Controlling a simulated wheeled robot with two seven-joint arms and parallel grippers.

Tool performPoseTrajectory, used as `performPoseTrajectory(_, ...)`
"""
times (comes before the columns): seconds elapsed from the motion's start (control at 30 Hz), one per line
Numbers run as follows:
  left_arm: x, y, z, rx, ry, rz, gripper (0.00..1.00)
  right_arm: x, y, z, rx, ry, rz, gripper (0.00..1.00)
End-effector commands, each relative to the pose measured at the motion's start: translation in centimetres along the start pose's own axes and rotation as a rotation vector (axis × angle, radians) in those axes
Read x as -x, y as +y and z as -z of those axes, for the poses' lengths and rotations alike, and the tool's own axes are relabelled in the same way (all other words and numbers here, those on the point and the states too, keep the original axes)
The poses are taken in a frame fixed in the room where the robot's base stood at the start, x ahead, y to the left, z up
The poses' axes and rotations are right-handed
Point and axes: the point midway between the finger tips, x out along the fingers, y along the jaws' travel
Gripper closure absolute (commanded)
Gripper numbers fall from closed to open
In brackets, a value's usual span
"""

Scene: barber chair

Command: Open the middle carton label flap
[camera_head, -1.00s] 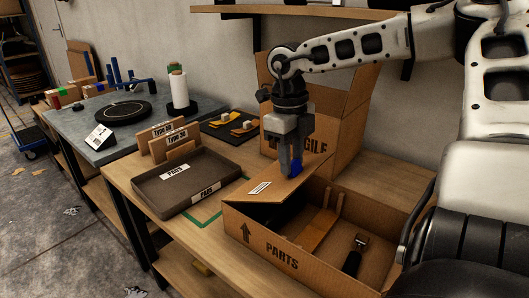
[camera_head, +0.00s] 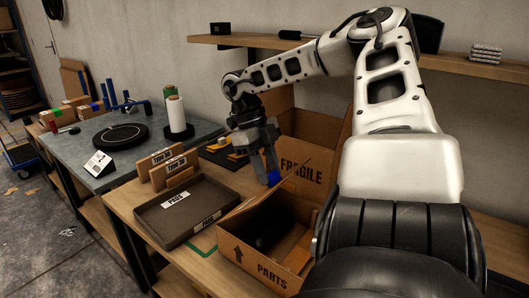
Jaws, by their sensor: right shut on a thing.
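The open cardboard carton marked PARTS (camera_head: 270,272) stands on the wooden table, with its inside mostly in shadow. Its flap (camera_head: 252,202) is raised and seen nearly edge-on along the carton's back left side; its white label does not show now. My right gripper (camera_head: 271,176) is shut on a blue tab (camera_head: 274,178) at the flap's upper edge. My right arm hides the carton's right part. My left gripper is not in view.
A FRAGILE carton (camera_head: 302,172) stands behind.

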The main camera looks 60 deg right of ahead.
Motion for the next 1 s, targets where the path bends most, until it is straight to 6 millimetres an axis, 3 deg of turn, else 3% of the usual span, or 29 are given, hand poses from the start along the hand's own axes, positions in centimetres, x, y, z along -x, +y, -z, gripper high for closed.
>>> performPoseTrajectory(0.97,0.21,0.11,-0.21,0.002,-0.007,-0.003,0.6,0.12,0.06,-0.03,0.002,0.0,0.003,1.0)
performPoseTrajectory(1.0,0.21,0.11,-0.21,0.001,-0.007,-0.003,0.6,0.11,0.06,-0.03,0.002,0.0,0.003,0.57)
